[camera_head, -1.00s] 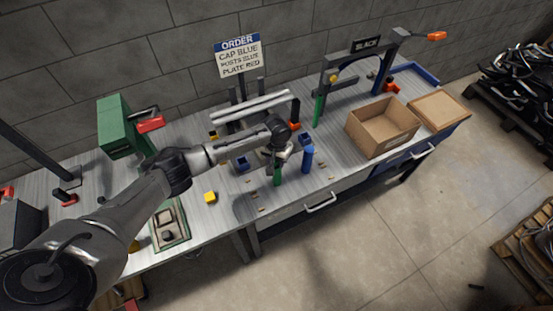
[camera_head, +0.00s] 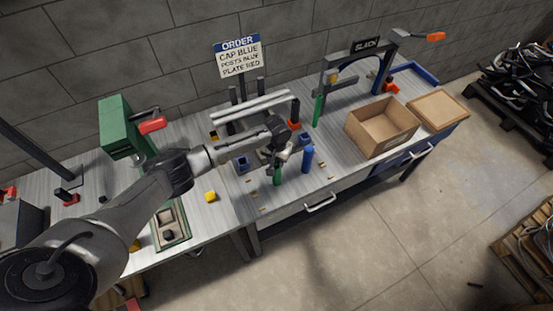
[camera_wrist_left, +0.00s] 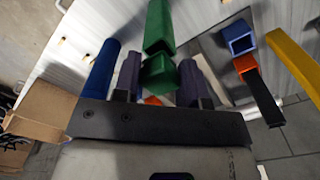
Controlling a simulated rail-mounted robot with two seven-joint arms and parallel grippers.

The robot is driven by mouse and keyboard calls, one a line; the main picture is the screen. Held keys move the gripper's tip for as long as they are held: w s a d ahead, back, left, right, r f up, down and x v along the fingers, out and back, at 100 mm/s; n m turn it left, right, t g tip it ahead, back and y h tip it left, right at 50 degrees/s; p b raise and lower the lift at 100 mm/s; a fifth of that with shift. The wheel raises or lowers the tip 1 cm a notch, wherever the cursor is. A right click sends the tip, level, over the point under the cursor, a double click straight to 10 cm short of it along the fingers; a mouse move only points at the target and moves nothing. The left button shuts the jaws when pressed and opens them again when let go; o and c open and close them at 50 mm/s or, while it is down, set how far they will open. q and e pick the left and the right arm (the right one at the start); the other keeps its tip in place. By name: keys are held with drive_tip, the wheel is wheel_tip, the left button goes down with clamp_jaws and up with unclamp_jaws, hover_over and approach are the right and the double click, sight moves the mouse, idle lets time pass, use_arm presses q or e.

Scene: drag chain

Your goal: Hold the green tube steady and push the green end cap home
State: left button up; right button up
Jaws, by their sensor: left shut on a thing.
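My left gripper (camera_head: 279,153) is over the front middle of the bench, pointing down. A green tube (camera_head: 277,177) stands upright just below and between its fingers. In the left wrist view the long green tube (camera_wrist_left: 158,25) reaches down to a wider green piece (camera_wrist_left: 158,75), which may be the end cap, between the grey fingers of the left gripper (camera_wrist_left: 163,80). The gripper is shut on the green part. I cannot tell whether the cap is fully seated. My right gripper is not in view.
A blue tube (camera_head: 307,158) stands close to the right of the gripper. A blue open block (camera_head: 242,163) is on its left. Behind is a rack with grey bars (camera_head: 255,105). An open cardboard box (camera_head: 383,128) is at right.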

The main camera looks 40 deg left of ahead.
use_arm(q)
drive_tip(key=shift+p, duration=0.85)
idle(0.6)
drive_tip(key=shift+f+b, duration=0.4)
drive_tip(key=shift+f, duration=0.45)
drive_tip(key=o, duration=1)
drive_tip(key=shift+c, duration=0.2)
wheel_tip(320, 180, up, 14)
idle(0.3)
drive_tip(key=shift+f, duration=0.1)
idle(0.3)
